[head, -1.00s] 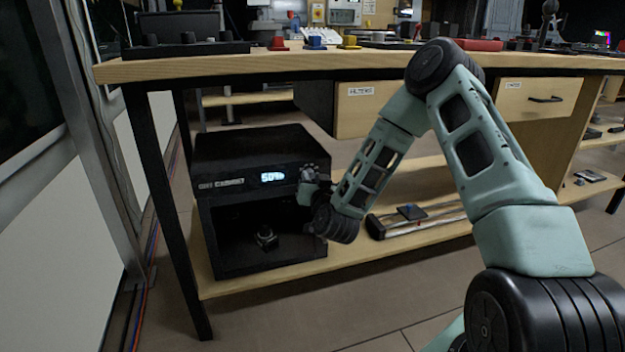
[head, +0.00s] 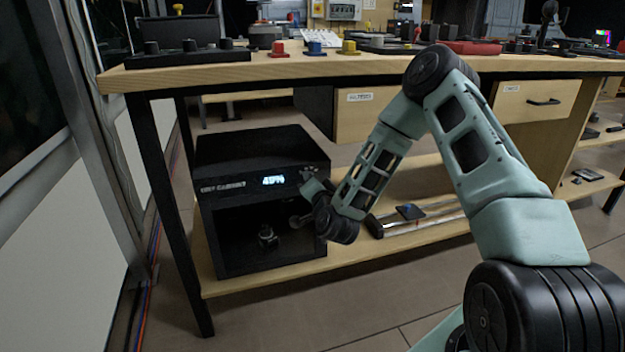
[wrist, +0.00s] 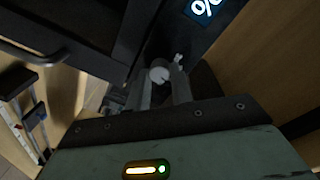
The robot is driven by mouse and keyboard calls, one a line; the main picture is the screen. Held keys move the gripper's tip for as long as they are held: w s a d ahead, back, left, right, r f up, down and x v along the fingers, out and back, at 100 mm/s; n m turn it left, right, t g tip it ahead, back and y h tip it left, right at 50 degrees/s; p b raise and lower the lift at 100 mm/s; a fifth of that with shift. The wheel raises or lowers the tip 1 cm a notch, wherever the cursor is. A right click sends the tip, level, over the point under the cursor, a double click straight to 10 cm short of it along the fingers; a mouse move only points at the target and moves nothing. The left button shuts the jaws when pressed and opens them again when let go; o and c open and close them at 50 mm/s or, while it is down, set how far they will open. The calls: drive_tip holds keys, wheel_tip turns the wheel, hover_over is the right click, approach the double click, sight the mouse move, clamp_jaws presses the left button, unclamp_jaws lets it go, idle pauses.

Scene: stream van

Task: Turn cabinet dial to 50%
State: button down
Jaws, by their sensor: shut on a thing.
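The black cabinet (head: 262,262) stands on the lower shelf of the bench. Its lit display (head: 273,180) reads what looks like 49%, though the last digit is blurred; part of it with a % sign shows in the wrist view (wrist: 205,8). My gripper (head: 308,174) is at the right end of the cabinet's front panel, beside the display. In the wrist view my gripper (wrist: 163,80) is shut on the dial, a small round grey knob (wrist: 158,74) between the fingers. The head view hides the dial behind my gripper.
A small dark object (head: 267,238) sits in the cabinet's open bay. A device with rails (head: 425,220) lies on the shelf to the right.

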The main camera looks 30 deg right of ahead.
drive_tip(key=shift+m, duration=0.5)
drive_tip(key=c, duration=1.2)
unclamp_jaws()
drive_tip(key=shift+c, duration=0.2)
